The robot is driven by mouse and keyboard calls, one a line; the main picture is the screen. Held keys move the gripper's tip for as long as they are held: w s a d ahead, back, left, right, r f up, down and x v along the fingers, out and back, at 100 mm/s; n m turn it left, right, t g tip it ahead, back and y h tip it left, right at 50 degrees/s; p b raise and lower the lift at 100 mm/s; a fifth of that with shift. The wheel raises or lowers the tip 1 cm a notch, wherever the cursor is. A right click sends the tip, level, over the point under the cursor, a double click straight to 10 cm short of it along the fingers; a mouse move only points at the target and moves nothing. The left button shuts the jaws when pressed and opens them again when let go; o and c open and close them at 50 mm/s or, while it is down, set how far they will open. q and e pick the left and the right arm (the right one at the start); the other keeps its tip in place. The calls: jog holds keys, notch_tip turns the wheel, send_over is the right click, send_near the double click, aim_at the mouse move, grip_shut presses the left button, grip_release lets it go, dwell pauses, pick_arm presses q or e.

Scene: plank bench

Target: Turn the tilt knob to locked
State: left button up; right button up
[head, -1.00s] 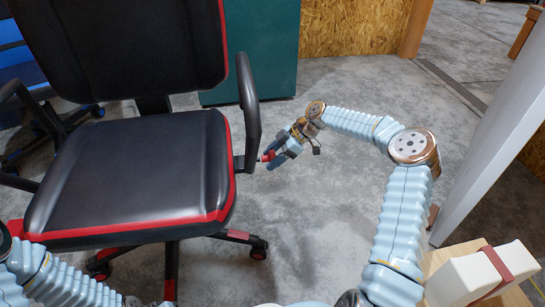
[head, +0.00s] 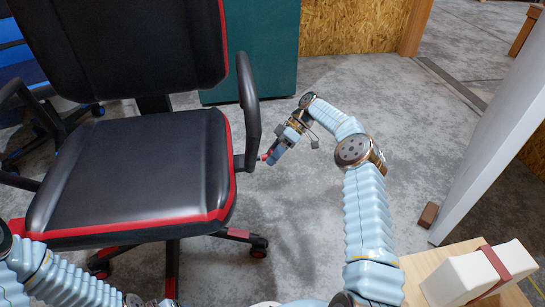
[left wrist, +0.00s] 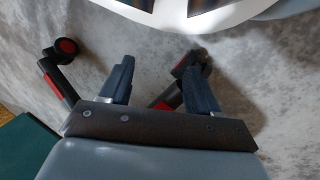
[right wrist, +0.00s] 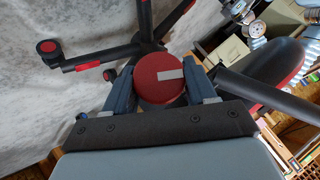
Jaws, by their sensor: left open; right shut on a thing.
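The tilt knob (right wrist: 152,88) is a round red knob with a pale stripe from its middle toward the right in the right wrist view. In the head view it is a small red bit (head: 265,157) at the right side of the black and red office chair (head: 130,175), below the armrest. My right gripper (right wrist: 161,84) is shut on the knob, one finger on each side; in the head view it (head: 271,157) partly covers it. My left gripper (left wrist: 159,82) is open and empty over the floor and the chair's base legs. Any lock markings cannot be made out.
The right armrest (head: 249,110) rises close to my right gripper. A pale block with a brown band (head: 480,278) lies on a wooden top at the lower right. A green cabinet (head: 250,45) stands behind.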

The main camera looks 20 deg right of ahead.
jog(key=shift+g, duration=0.3)
jog(key=o, duration=1)
notch_tip(320, 180, up, 3)
jog(key=shift+r, duration=0.15)
jog(key=s+a+r, duration=0.2)
jog(key=s+r, duration=0.1)
jog(key=s, duration=0.1)
jog(key=s+a+r+p, duration=0.1)
jog(key=s+a+r, duration=0.1)
jog(key=s+r, duration=0.1)
jog(key=s+a+r, duration=0.2)
jog(key=s+r, duration=0.1)
jog(key=s, duration=0.2)
jog(key=shift+s+r, duration=0.35)
